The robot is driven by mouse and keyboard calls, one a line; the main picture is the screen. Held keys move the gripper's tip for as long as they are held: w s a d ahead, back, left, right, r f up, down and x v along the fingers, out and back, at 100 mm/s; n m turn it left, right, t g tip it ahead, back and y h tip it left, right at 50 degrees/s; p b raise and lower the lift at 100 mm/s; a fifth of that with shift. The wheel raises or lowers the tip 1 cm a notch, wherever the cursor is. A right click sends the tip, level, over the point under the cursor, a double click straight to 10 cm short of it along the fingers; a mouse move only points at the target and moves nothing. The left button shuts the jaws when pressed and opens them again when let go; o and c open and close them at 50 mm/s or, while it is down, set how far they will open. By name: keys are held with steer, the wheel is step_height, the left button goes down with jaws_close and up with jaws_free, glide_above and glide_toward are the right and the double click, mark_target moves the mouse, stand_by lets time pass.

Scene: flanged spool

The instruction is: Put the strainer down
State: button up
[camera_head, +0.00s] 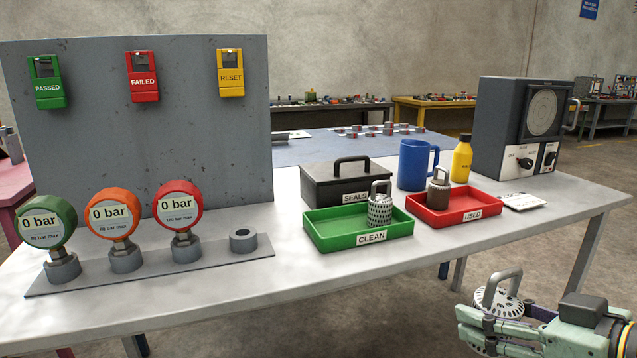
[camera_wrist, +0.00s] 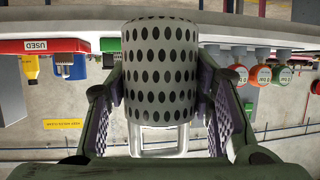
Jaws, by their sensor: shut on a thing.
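My gripper (camera_head: 500,325) is at the lower right of the head view, in front of the table's right end and apart from it. It is shut on a strainer (camera_head: 494,299), a pale perforated cylinder with a loop handle. In the wrist view the strainer (camera_wrist: 160,75) sits between the two finger pads, and the scene there is upside down. A clean grey strainer (camera_head: 380,208) stands in the green CLEAN tray (camera_head: 325,238). A brownish strainer (camera_head: 438,192) stands in the red USED tray (camera_head: 430,216).
A black SEALS box (camera_head: 325,187), blue mug (camera_head: 418,160), yellow bottle (camera_head: 461,162) and grey speaker unit (camera_head: 500,130) stand behind the trays. Three gauges (camera_head: 117,222) stand on a plate at left, beside an empty socket (camera_head: 243,238). The table's front strip (camera_head: 400,262) is bare.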

steer(key=w+a+f+m+h, duration=0.1)
steer(key=w+a+f, duration=0.2)
steer(key=w+f, duration=0.6)
steer(key=w+a+f+m+h, duration=0.1)
steer(key=w+a+f, duration=0.2)
steer(key=w+f, duration=0.7)
steer(key=a+f, duration=0.8)
steer(key=f, duration=0.4)
steer(key=s+a+f+t, duration=0.1)
steer(key=a+f, duration=0.7)
steer(key=f, duration=0.5)
steer(key=shift+s+a, duration=0.2)
steer(key=shift+a, duration=0.05)
steer(key=shift+d, duration=0.15)
